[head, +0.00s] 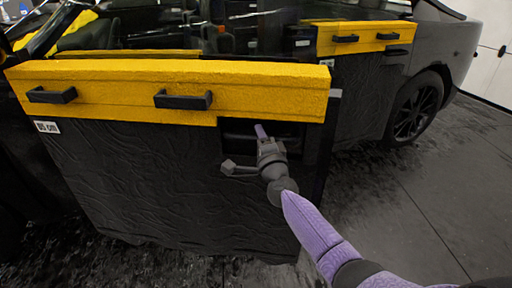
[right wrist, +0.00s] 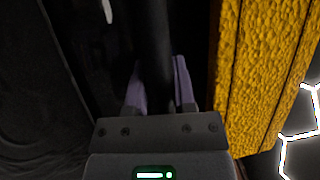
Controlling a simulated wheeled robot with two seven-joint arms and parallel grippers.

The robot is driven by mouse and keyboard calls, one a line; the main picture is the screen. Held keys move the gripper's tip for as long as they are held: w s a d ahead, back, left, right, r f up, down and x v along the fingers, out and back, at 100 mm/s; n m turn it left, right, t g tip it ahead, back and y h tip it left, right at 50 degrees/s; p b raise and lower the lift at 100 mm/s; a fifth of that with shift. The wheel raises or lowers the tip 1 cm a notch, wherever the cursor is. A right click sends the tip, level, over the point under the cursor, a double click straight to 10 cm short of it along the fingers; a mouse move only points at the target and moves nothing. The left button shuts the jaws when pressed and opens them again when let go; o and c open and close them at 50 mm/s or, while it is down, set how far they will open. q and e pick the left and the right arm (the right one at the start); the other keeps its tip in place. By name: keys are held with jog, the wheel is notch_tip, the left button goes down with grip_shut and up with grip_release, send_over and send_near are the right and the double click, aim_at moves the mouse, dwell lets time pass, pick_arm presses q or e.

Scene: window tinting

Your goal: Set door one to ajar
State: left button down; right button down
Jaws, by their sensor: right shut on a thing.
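The front car door (head: 150,180) is covered in dark wrinkled sheeting below a yellow padded band (head: 120,80). Its right edge stands out from the car body, so the door looks partly open. A dark handle recess (head: 238,135) lies near that edge, below the band. My right gripper (head: 262,135) is at this recess, its tips partly hidden. In the right wrist view its purple fingers (right wrist: 155,90) stand on both sides of a dark bar (right wrist: 152,50), which appears to be the door handle. My left gripper is in neither view.
The yellow band carries two black grips (head: 183,100). The rear door (head: 362,85) has its own yellow band and stands behind the front door's edge. A rear wheel (head: 415,110) is further right. The dark floor (head: 420,200) at the right is clear.

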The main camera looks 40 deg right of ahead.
jog(key=c, duration=0.5)
grip_release()
jog(key=shift+f, duration=0.3)
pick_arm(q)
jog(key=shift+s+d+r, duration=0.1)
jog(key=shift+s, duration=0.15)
pick_arm(e)
jog(key=shift+o, duration=0.3)
jog(key=shift+r, duration=0.15)
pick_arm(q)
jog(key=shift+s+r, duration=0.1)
pick_arm(e)
jog(key=shift+s, duration=0.1)
pick_arm(q)
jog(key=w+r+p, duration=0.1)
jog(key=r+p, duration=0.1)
jog(key=p, duration=0.1)
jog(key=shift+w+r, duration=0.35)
pick_arm(e)
jog(key=v, duration=0.9)
jog(key=shift+s, duration=0.35)
jog(key=shift+a, duration=0.1)
